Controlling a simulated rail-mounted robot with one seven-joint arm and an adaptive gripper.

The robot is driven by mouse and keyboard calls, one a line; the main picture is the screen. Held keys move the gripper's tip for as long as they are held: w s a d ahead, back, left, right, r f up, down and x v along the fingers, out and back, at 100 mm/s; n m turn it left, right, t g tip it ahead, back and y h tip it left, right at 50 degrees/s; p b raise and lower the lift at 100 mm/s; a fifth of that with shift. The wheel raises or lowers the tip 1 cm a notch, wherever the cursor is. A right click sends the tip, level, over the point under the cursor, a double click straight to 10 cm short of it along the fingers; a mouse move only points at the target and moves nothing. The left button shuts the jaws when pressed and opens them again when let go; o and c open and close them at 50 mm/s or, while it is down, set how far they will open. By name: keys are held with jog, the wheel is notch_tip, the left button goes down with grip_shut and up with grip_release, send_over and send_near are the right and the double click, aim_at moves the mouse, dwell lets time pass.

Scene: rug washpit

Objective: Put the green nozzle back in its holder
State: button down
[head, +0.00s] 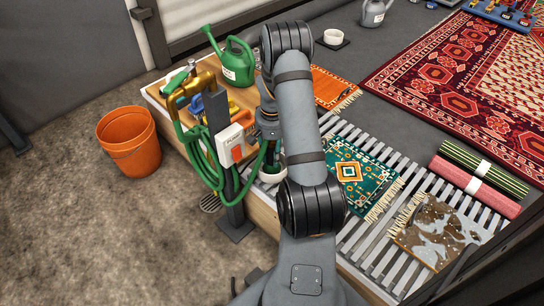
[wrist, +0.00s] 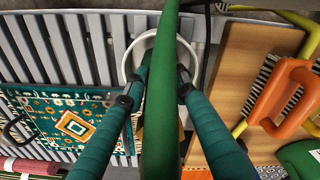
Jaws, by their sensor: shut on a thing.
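My gripper (wrist: 158,80) points down, its two teal fingers closed in on something directly behind a thick green band, which looks like hose, in the wrist view. The green nozzle is mostly hidden there by this band, so its shape and tilt cannot be made out. In the head view my gripper (head: 269,140) is partly covered by my arm and the hose. A white round cup (head: 270,178), apparently the holder, stands just below it on the slatted edge. The cup's white rim (wrist: 130,60) shows around the fingertips in the wrist view; whether the nozzle touches it is unclear.
A post with a brass tap (head: 190,88), coiled green hose (head: 203,160) and red-switch box (head: 232,148) stands close left of my gripper. A green watering can (head: 237,68) is behind. A small patterned rug (head: 350,172) lies right. An orange bucket (head: 130,142) stands on the floor.

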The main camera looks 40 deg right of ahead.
jog(key=shift+f, duration=0.2)
jog(key=c, duration=1.5)
grip_release()
jog(key=shift+c, duration=0.2)
jog(key=shift+o, duration=0.5)
jog(key=shift+r, duration=0.1)
notch_tip(320, 180, up, 12)
jog(key=p, duration=0.5)
jog(key=shift+r, duration=0.15)
